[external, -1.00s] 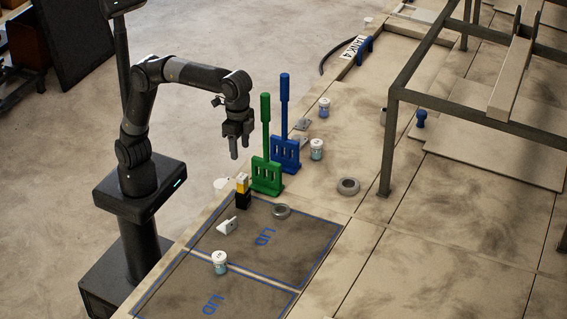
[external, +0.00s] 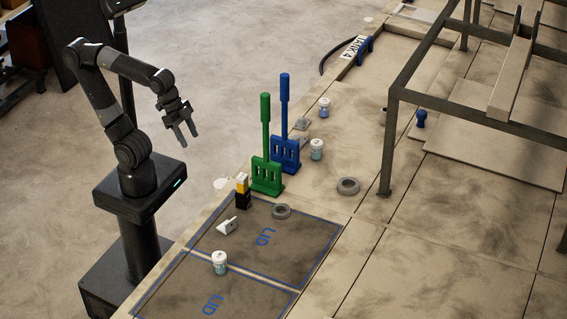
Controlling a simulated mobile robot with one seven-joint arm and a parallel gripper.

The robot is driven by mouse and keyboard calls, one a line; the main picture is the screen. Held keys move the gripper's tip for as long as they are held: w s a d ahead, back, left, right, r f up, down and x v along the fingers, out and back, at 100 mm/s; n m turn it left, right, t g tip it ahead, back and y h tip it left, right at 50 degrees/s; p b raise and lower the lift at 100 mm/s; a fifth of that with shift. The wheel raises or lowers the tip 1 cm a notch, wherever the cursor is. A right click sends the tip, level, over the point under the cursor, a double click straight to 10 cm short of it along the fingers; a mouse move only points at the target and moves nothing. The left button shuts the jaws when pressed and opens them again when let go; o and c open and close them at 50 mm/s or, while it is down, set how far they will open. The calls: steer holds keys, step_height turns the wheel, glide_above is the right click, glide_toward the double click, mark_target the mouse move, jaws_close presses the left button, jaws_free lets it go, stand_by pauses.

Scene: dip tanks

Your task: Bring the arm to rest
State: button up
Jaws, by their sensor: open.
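My gripper (external: 187,143) hangs in the air at the left, over the floor beside the bench. Its two fingers are apart and point down, with nothing between them. My arm (external: 105,100) is folded up and back above its dark base. The gripper is clear of the bench and touches nothing that I can see.
Upright green (external: 266,145) and blue (external: 285,125) long-handled tools stand on the bench edge (external: 217,212), right of my gripper. Near them are a yellow-black block (external: 242,192), small jars (external: 220,263) and grey rings (external: 348,186). A metal frame (external: 391,140) stands further right.

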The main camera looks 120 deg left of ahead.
steer(key=shift+s+a+f, duration=0.15)
steer(key=shift+s+f, duration=0.45)
steer(key=shift+f, duration=0.15)
steer(key=shift+s+a+f, duration=0.1)
steer(key=shift+s+f, duration=0.5)
steer(key=shift+f, duration=0.15)
